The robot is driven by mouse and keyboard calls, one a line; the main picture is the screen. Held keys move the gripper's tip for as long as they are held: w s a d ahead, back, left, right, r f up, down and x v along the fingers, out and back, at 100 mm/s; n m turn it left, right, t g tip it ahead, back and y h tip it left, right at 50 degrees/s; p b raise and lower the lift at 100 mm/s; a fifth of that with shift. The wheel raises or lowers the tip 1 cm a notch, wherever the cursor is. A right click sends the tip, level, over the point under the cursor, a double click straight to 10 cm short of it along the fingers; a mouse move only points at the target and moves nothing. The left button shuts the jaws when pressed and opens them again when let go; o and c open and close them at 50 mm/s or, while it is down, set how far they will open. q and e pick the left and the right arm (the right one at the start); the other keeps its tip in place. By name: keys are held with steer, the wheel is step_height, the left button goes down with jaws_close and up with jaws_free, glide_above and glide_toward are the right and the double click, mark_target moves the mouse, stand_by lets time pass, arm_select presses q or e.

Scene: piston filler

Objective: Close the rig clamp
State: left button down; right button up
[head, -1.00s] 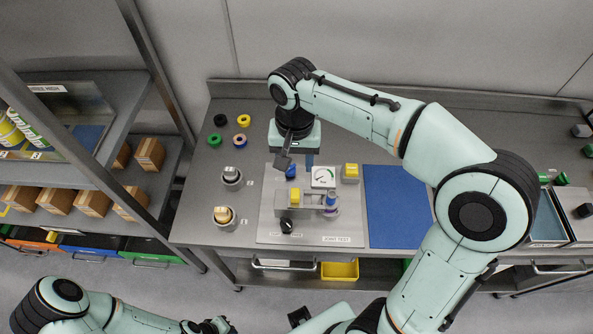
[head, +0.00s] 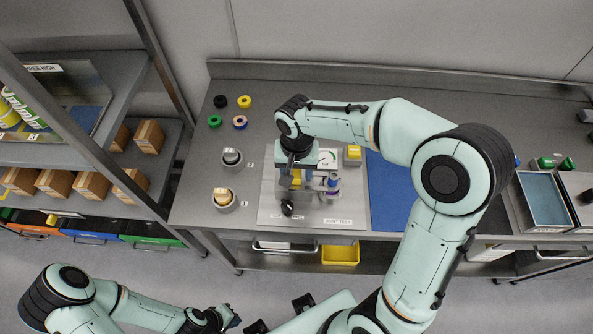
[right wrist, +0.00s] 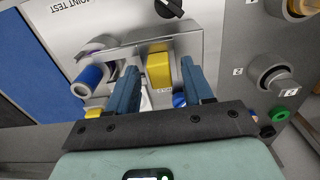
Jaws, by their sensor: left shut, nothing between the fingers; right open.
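The joint test rig sits on a grey plate (head: 270,213) on the bench. Its yellow clamp handle (right wrist: 160,70) shows in the right wrist view, beside a metal bracket (right wrist: 125,47). My right gripper (right wrist: 162,82) is open, with its two blue fingers on either side of the handle; contact cannot be told. In the head view my right gripper (head: 294,174) is low over the rig and partly hides the handle (head: 297,181). A blue cylindrical fitting (right wrist: 89,77) is beside the bracket. My left gripper (head: 228,318) is shut and empty, away from the bench at bottom.
A gauge (head: 327,158) and a yellow block (head: 352,154) stand behind the handle. A black knob (head: 287,208) is on the plate's front. A blue mat (head: 392,195) lies clear at right.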

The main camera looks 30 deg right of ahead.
mark_target(314, 172)
jaws_close()
steer(key=s+d, duration=0.1)
steer(key=s+d+b, duration=0.1)
steer(key=d, duration=0.1)
steer(key=shift+s+d, duration=0.1)
steer(key=shift+d, duration=0.2)
arm_select(q)
steer(key=shift+s+f, duration=0.3)
steer(key=shift+f, duration=0.3)
arm_select(e)
jaws_free()
steer(key=shift+d, duration=0.1)
